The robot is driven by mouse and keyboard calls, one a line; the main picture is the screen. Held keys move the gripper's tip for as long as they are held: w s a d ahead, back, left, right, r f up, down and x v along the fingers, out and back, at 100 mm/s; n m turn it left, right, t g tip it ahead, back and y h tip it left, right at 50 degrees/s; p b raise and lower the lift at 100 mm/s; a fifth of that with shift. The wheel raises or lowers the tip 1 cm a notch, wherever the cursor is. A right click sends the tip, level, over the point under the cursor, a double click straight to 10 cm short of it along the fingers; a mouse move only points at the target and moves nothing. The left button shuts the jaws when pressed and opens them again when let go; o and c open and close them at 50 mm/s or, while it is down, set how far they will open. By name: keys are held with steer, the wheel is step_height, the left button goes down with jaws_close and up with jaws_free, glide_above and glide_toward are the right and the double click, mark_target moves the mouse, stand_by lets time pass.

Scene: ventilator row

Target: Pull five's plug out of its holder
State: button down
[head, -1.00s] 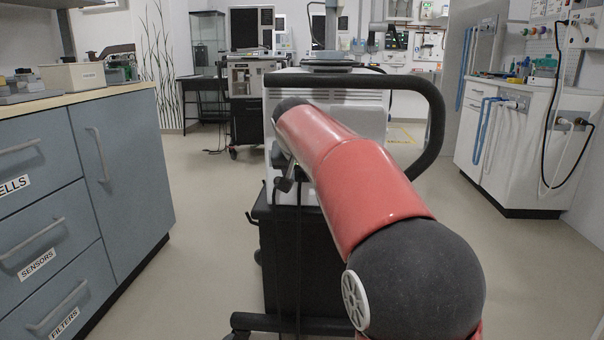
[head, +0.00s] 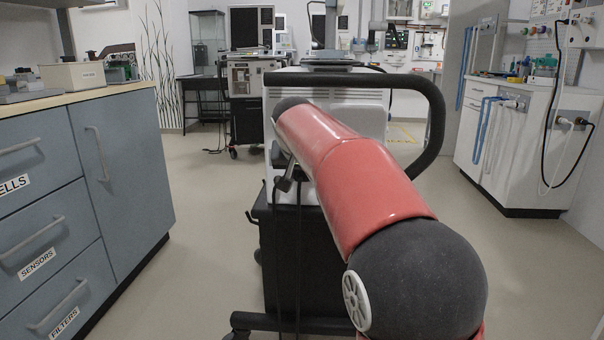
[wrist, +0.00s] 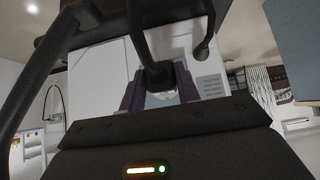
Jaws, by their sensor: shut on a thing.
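In the wrist view a black plug (wrist: 157,75) with a black cable sits between the two dark fingers of my gripper (wrist: 159,90). The fingers are shut on it. A pale part shows at the plug's end, close to my gripper's palm. Its holder is not clearly visible, so I cannot tell whether the plug is still seated. A second black cable end (wrist: 202,48) is beside it, on the right. In the head view my red arm covers my gripper and the plug. The white ventilator (head: 340,110) stands on its dark cart behind the arm, with two black cables (head: 299,245) hanging down.
A black handle (head: 440,110) loops around the ventilator's right side, close to my arm. A blue-grey drawer cabinet (head: 120,180) stands on the left. A white cabinet (head: 500,150) with hoses stands on the right. Floor is clear on both sides of the cart.

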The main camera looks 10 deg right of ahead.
mark_target(300, 180)
steer(key=shift+s+a+b, duration=0.2)
steer(key=shift+s+b, duration=0.2)
steer(key=shift+s, duration=0.2)
steer(key=shift+s+a+b, duration=0.2)
steer(key=shift+s+b, duration=0.2)
steer(key=shift+s, duration=0.15)
steer(key=shift+s+a, duration=0.2)
steer(key=shift+s, duration=0.45)
steer(key=shift+s+a, duration=0.15)
steer(key=shift+s, duration=0.45)
